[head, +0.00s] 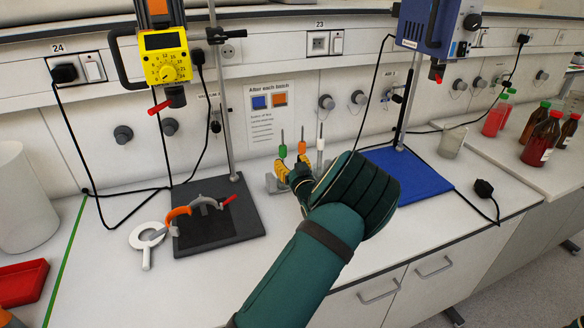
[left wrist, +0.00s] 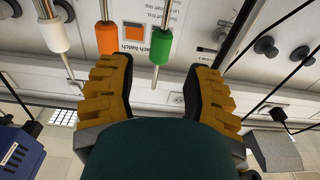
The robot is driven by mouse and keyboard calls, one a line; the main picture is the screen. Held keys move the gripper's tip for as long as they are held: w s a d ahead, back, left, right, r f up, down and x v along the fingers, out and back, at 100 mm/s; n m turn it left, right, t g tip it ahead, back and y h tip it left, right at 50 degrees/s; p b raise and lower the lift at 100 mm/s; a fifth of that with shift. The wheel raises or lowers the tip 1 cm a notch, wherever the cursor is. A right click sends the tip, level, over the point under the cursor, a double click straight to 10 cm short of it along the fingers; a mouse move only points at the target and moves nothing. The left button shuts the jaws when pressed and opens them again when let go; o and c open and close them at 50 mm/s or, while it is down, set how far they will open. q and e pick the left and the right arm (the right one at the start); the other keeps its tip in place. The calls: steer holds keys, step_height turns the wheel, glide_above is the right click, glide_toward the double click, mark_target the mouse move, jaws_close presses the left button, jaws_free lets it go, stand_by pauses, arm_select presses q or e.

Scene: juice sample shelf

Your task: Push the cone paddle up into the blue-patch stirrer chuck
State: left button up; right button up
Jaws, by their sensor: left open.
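My left gripper (head: 292,168) is at the paddle rack (head: 272,184) at the back of the bench, its yellow fingers open. Green (head: 283,151), orange (head: 302,147) and white (head: 320,144) collared paddles stand upright there. In the left wrist view the open fingers (left wrist: 160,72) have the green-collared rod (left wrist: 160,47) in line between them, with no clear contact. The paddles' lower ends are hidden, so I cannot tell which is the cone. The blue stirrer (head: 432,28) hangs at right, its chuck (head: 437,71) empty above a blue mat (head: 408,172). My right gripper is not in view.
A yellow stirrer (head: 163,55) stands at left over a dark base plate (head: 215,226) with an orange-and-grey curved item on it. A white ring-shaped item (head: 147,240) lies beside it. A beaker (head: 451,141) and bottles stand at right. Cables hang along the wall.

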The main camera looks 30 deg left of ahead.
mark_target(284, 153)
arm_select(q)
steer(key=shift+b+x, duration=0.75)
steer(key=shift+x, duration=2.7)
jaws_close()
